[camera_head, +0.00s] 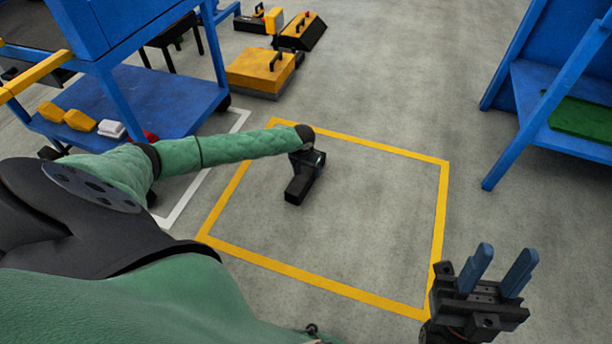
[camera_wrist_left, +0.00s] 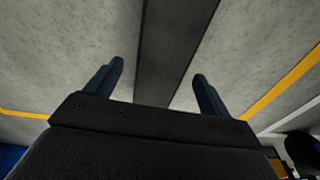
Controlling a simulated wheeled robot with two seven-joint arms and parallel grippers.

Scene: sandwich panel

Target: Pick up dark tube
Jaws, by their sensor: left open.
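The dark tube (camera_head: 298,190) is a long dark bar inside the yellow floor outline in the head view. In the left wrist view the dark tube (camera_wrist_left: 172,45) runs up the picture between my two blue fingers. My left gripper (camera_head: 308,160) is at the far end of the tube in the head view, where its fingers are mostly hidden. In the left wrist view the left gripper (camera_wrist_left: 158,70) is open, with a finger on each side of the tube and visible gaps. My right gripper (camera_head: 505,256) is open and empty at the lower right.
A yellow outline (camera_head: 386,149) marks mostly clear grey floor. A blue cart (camera_head: 170,105) stands at upper left, with yellow and black boxes (camera_head: 262,72) behind it. A blue rack (camera_head: 540,105) with a green panel (camera_head: 584,118) stands at right.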

